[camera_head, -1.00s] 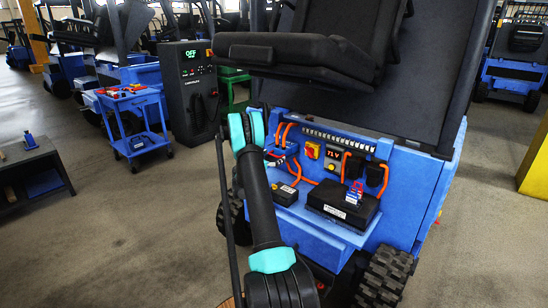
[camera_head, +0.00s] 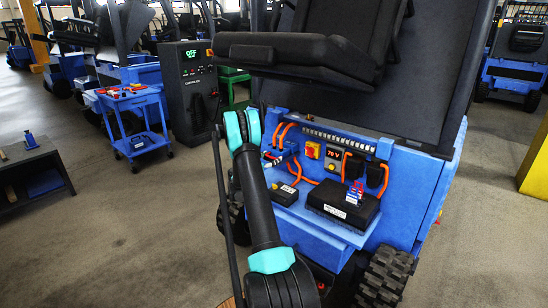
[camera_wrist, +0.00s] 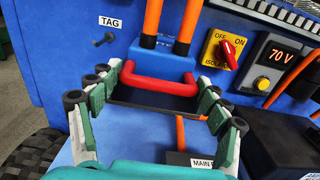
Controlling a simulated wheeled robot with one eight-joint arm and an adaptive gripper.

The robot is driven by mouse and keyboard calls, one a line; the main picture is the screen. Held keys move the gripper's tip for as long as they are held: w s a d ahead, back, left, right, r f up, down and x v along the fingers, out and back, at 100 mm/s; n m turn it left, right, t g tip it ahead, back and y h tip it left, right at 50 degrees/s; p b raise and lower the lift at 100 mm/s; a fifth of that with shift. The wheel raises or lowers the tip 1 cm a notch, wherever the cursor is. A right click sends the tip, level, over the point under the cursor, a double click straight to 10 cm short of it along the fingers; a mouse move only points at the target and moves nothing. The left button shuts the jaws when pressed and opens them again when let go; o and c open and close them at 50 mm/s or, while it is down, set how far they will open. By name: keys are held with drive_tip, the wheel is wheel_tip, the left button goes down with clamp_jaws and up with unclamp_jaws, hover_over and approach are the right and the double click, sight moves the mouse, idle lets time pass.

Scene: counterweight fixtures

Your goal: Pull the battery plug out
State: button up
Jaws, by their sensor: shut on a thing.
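The battery plug (camera_wrist: 164,58) is a blue block with a red U-shaped handle (camera_wrist: 158,84) and two orange cables rising from its top. It sits at the front panel of the blue vehicle in the wrist view. My gripper (camera_wrist: 157,76) has its pad-lined fingers at the two sides of the red handle and is shut on it. In the head view my arm partly hides the plug at the panel's left end. I cannot tell how deep the plug sits in its socket.
Right of the plug are a yellow isolator switch (camera_wrist: 225,49) with a red knob and a display (camera_wrist: 277,58) reading 70 V. A white TAG label (camera_wrist: 108,25) is on the left. A black box (camera_head: 342,203) stands on the blue ledge. A dark charger cabinet (camera_head: 188,88) reads OFF.

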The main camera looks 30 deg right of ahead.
drive_tip(key=shift+v, duration=0.9)
drive_tip(key=o, duration=1.7)
drive_tip(key=shift+a, duration=0.1)
drive_tip(key=v, duration=1.1)
drive_tip(key=shift+s+a, duration=0.2)
drive_tip(key=shift+a, duration=0.15)
